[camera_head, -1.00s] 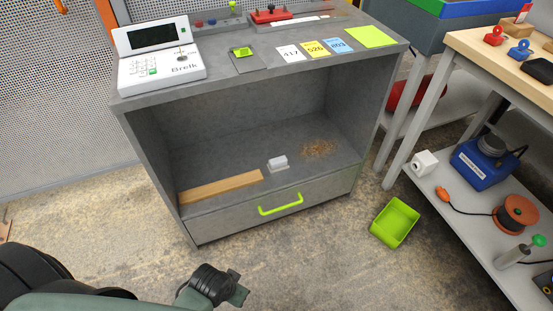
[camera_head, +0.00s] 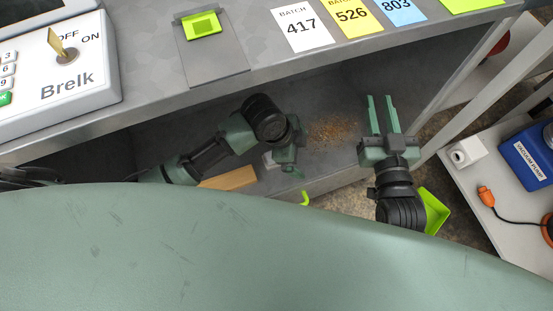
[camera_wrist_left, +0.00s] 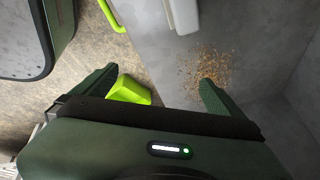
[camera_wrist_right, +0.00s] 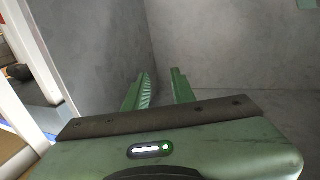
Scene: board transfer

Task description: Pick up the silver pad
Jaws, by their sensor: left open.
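A small pale silver-white block, which looks like the silver pad (camera_head: 271,160), lies on the lower shelf of the grey cabinet, partly hidden by my left gripper (camera_head: 291,152) in the head view. In the left wrist view the pad (camera_wrist_left: 183,14) shows at the top edge, beyond the fingers and apart from them. My left gripper (camera_wrist_left: 155,88) is open and empty, low over the shelf's front. My right gripper (camera_head: 380,104) is open and empty, right of the pad with its fingers toward the cabinet. In the right wrist view its fingers (camera_wrist_right: 160,82) stand apart, facing bare grey walls.
Brown crumbs (camera_head: 335,131) lie on the shelf right of the pad. A wooden board (camera_head: 230,179) lies left of it. The cabinet top (camera_head: 270,68) overhangs the shelf. A green bin (camera_head: 436,211) is on the floor by my right arm. A white-topped cart (camera_head: 485,200) stands at right.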

